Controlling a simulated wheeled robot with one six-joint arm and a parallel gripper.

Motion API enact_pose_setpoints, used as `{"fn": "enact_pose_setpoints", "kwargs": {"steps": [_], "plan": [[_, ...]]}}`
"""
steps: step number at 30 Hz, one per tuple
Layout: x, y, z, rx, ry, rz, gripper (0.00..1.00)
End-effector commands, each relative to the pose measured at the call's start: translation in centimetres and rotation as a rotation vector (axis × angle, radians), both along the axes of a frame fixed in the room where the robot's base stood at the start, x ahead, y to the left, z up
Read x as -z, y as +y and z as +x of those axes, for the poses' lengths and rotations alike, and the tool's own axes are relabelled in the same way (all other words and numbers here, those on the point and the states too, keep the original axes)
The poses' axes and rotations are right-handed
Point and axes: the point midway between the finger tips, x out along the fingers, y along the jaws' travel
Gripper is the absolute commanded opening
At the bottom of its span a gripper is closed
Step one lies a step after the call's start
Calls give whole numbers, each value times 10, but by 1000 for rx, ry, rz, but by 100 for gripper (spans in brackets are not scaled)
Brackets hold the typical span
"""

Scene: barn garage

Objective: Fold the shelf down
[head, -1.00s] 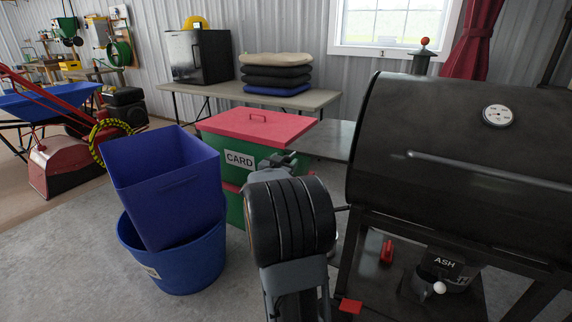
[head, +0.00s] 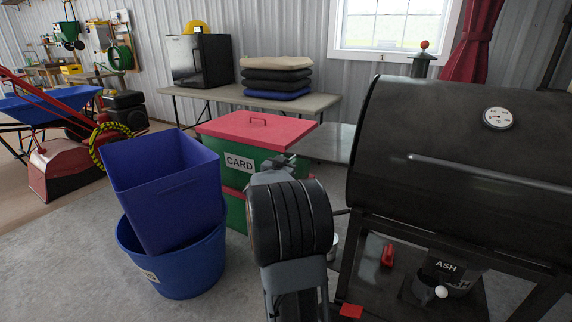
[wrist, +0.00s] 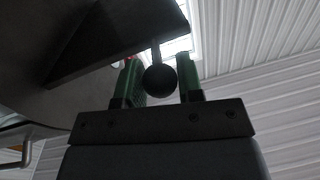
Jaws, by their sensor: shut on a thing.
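The shelf (head: 328,143) is a flat grey plate that juts out level from the left side of the black grill (head: 460,160). Its dark underside (wrist: 125,35) fills the upper left of the wrist view. A dark round knob (wrist: 160,80) on a short pale stem hangs by the shelf's edge. My gripper (wrist: 160,78) has its green fingers on both sides of this knob and is shut on it. In the head view my gripper (head: 282,163) is mostly hidden behind my own wrist, and the knob is out of sight.
A green CARD box (head: 240,162) with a red lid (head: 258,133) stands left of the shelf. Blue bins (head: 165,190) are stacked at front left. A table (head: 215,97) with cushions stands behind. An ASH pail (head: 447,272) sits low under the grill.

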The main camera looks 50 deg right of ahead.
Motion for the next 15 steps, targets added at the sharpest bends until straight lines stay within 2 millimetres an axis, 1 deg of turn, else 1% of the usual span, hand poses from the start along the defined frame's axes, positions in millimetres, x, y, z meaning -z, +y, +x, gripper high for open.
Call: {"fn": "enact_pose_setpoints", "kwargs": {"steps": [1, 5, 6, 8, 9, 15], "plan": [[0, 0, 0, 1, 0, 0, 14], [0, 0, 0, 1, 0, 0, 1], [0, 0, 0, 1, 0, 0, 0], [0, 0, 0, 1, 0, 0, 0], [0, 3, 0, 1, -1, 0, 0], [5, 0, -1, 1, 27, -6, 0]]}}
